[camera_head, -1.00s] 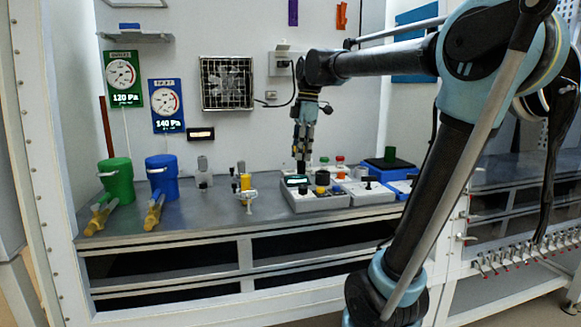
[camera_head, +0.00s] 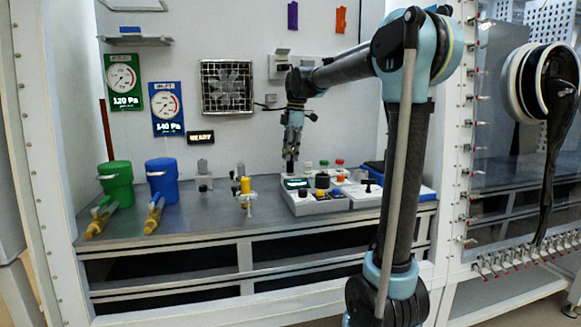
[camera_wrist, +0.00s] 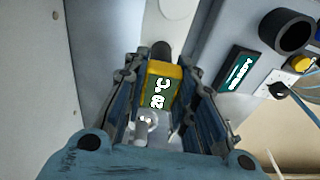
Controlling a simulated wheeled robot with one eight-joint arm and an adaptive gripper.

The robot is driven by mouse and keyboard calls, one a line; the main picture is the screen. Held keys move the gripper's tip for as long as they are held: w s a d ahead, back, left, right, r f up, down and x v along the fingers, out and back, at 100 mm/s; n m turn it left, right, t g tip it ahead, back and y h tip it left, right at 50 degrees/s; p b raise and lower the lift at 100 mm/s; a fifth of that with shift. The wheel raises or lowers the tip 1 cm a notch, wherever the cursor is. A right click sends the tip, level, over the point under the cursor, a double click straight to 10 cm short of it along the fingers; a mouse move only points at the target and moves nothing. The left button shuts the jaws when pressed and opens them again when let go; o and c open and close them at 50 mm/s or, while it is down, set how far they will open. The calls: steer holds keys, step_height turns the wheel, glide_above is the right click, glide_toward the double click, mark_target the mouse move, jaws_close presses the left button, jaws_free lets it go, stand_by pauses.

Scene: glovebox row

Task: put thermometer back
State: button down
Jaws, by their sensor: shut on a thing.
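The thermometer (camera_wrist: 160,88) is a yellow block with a green display reading about 20 °C, with a dark end at its top and a clear part below. In the wrist view it sits between the two fingers of my gripper (camera_wrist: 165,100), which is shut on it. In the head view my gripper (camera_head: 290,160) points down at the back left of the grey console (camera_head: 320,204). The thermometer is too small or hidden to make out there.
The console has knobs and a display (camera_wrist: 237,75); a white box (camera_head: 362,199) stands right of it. A yellow-topped item (camera_head: 246,186), a small bottle (camera_head: 203,170), and green (camera_head: 117,186) and blue (camera_head: 162,182) canisters stand left. Purple (camera_head: 292,16) and orange (camera_head: 340,20) holders hang above.

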mark_target(290, 172)
steer(key=shift+f, duration=2.2)
steer(key=c, duration=1.3)
jaws_free()
steer(key=shift+f, duration=0.1)
steer(key=r, duration=0.4)
steer(key=d+r, duration=0.1)
steer(key=r, duration=0.7)
steer(key=shift+w+d+r, duration=0.1)
steer(key=shift+w+d, duration=0.1)
steer(key=shift+w, duration=0.15)
